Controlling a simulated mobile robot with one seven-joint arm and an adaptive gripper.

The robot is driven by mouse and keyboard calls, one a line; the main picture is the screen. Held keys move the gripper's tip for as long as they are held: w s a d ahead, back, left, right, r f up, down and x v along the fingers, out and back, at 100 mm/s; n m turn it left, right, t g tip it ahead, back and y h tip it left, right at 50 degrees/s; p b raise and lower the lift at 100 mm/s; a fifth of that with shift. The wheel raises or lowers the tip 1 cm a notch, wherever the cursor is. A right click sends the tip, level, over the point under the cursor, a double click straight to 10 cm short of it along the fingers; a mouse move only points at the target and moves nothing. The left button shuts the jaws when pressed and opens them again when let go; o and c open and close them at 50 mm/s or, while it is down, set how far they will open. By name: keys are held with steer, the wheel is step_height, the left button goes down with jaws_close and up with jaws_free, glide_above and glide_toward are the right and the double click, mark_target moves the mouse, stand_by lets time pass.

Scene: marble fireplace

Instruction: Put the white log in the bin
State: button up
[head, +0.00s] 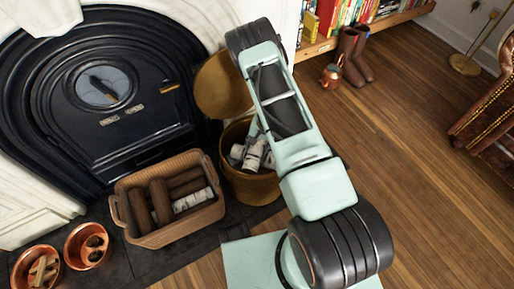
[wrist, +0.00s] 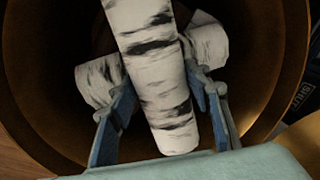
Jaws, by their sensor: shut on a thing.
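The bin (head: 254,190) is a round golden-brown vessel beside the hearth, with white birch-like logs (head: 253,153) showing in its mouth. In the wrist view my gripper (wrist: 162,95) is shut on a white log (wrist: 158,75) with dark bark marks, one finger on each side. The dark round bin wall (wrist: 45,75) surrounds it, so the held log is over or inside the mouth; its exact depth is unclear. White log parts (wrist: 97,82) also show behind the fingers. In the head view my arm hides most of the gripper.
A brown basket (head: 178,234) left of the bin holds several brown logs (head: 161,199) and a white log (head: 193,200). The round lid (head: 222,86) stands raised behind the bin. Copper pots (head: 86,246) sit front left. The black fireplace (head: 100,90) is behind; open wooden floor lies right.

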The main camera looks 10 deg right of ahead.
mark_target(262, 149)
steer(key=shift+f, duration=0.15)
steer(key=o, duration=1.6)
steer(key=r+p, duration=0.1)
steer(key=r, duration=0.3)
steer(key=d+r+p, duration=0.1)
steer(key=r, duration=0.3)
steer(key=s+d+r+p, duration=0.1)
steer(key=r, duration=0.3)
